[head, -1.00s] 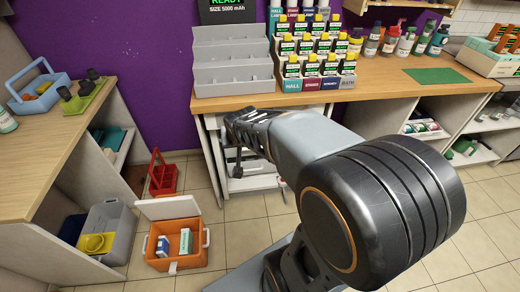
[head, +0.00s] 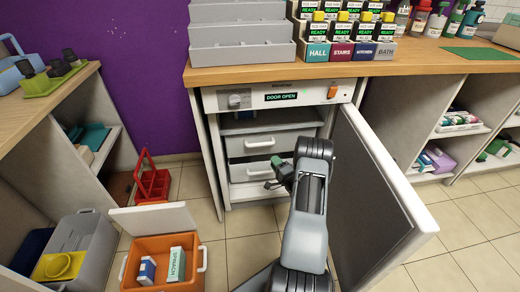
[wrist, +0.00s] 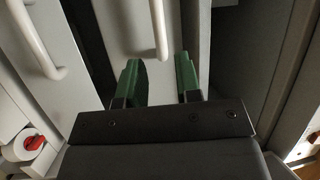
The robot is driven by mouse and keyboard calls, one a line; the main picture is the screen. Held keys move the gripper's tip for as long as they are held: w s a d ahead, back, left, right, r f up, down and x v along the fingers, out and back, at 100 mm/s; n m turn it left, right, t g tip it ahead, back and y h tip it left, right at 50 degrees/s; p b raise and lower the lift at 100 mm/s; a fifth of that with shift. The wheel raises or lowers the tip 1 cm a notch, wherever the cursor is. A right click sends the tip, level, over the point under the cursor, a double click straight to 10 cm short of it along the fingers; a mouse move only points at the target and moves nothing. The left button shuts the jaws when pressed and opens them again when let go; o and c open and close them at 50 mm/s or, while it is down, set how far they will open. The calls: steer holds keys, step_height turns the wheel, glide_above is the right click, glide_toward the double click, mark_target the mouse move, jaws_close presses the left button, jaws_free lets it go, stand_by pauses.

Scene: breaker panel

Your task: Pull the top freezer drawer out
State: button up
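The freezer (head: 212,100) stands under the counter with its door (head: 375,190) swung open to the right. Inside, the top drawer (head: 236,147) is a pale front with a white bar handle (head: 259,144), seated in the cabinet. A lower drawer (head: 238,172) with a similar handle sits beneath it. My gripper (head: 273,172) is in front of the drawers, its green fingers apart. In the wrist view my gripper (wrist: 158,82) is open, and a white bar handle (wrist: 158,30) lies ahead between the finger lines. I cannot tell which drawer it belongs to. Another handle (wrist: 38,42) is at the left.
The open door limits room on the right of my arm. An orange cool box (head: 160,250) holding small boxes stands on the floor at the left, near a red caddy (head: 152,184). The counter (head: 390,68) overhangs the freezer.

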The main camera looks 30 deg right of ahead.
mark_target(261, 144)
steer(key=w+b, duration=0.1)
steer(key=w, duration=0.3)
steer(key=w+r+b, duration=0.1)
steer(key=w, duration=0.3)
steer(key=w+d+b, duration=0.1)
steer(key=w+b, duration=0.1)
steer(key=w, duration=0.3)
steer(key=shift+d+r, duration=0.1)
steer(key=shift+r, duration=0.2)
steer(key=shift+c, duration=0.4)
jaws_close()
steer(key=shift+s, duration=0.1)
